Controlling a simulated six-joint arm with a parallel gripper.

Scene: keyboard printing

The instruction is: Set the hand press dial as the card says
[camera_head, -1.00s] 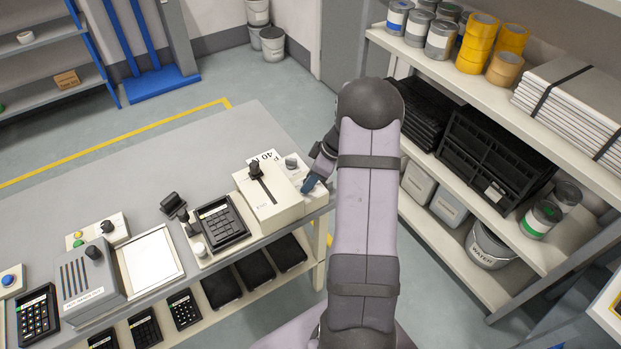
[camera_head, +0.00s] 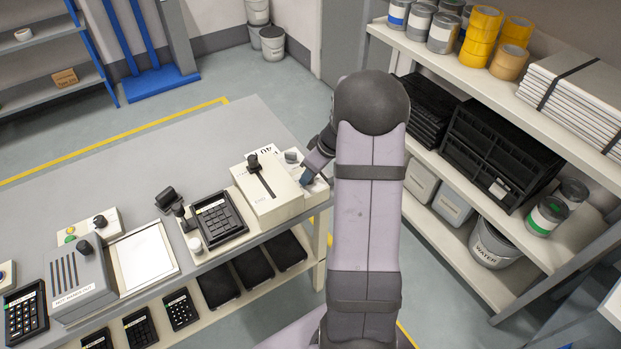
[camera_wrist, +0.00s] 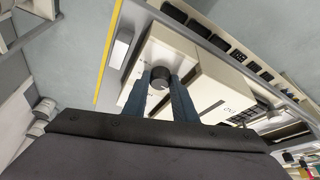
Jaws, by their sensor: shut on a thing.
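The hand press (camera_head: 268,195) is a cream box with a dark slot and a black lever knob on top, at the right end of the grey bench. A white card (camera_head: 266,151) with black print stands behind it; "40" shows, but the rest is partly hidden. My gripper (camera_head: 306,178) is at the right side of the press. In the wrist view my gripper (camera_wrist: 161,90) has its two blue fingers shut on the dark round dial knob (camera_wrist: 160,76) on a cream block. Which mark the dial points to is too small to tell.
Left of the press are a black keypad (camera_head: 218,217), a white framed plate (camera_head: 142,262) and a grey slotted box (camera_head: 78,281). Shelves (camera_head: 470,75) with cans and tape stand at the right. The bench behind the press is mostly clear.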

